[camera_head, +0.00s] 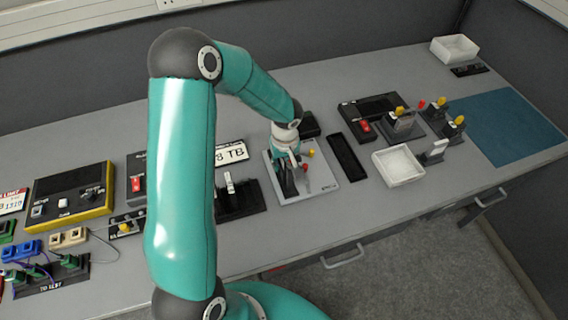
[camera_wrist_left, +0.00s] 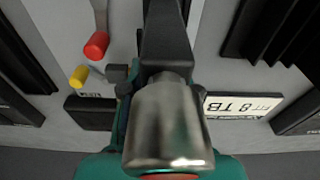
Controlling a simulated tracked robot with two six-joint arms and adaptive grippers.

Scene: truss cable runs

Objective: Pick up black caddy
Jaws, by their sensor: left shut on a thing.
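My left gripper (camera_head: 287,178) is low over a light grey panel (camera_head: 325,173) in the middle of the bench. It is shut on a dark piece that appears to be the black caddy; the fingers hide most of it, and I cannot tell whether it touches the panel. In the left wrist view the dark gripper end (camera_wrist_left: 166,40) fills the upper middle. A red knob (camera_head: 305,168) and a yellow knob (camera_head: 311,153) stand just right of the gripper. My right gripper is not in view.
A black rack (camera_head: 240,204) with an upright white piece is left of the panel. A black tray (camera_head: 347,157) and a white bin (camera_head: 398,166) are to the right. A "8 TB" label plate (camera_head: 231,153) lies behind. The blue mat (camera_head: 505,126) at far right is clear.

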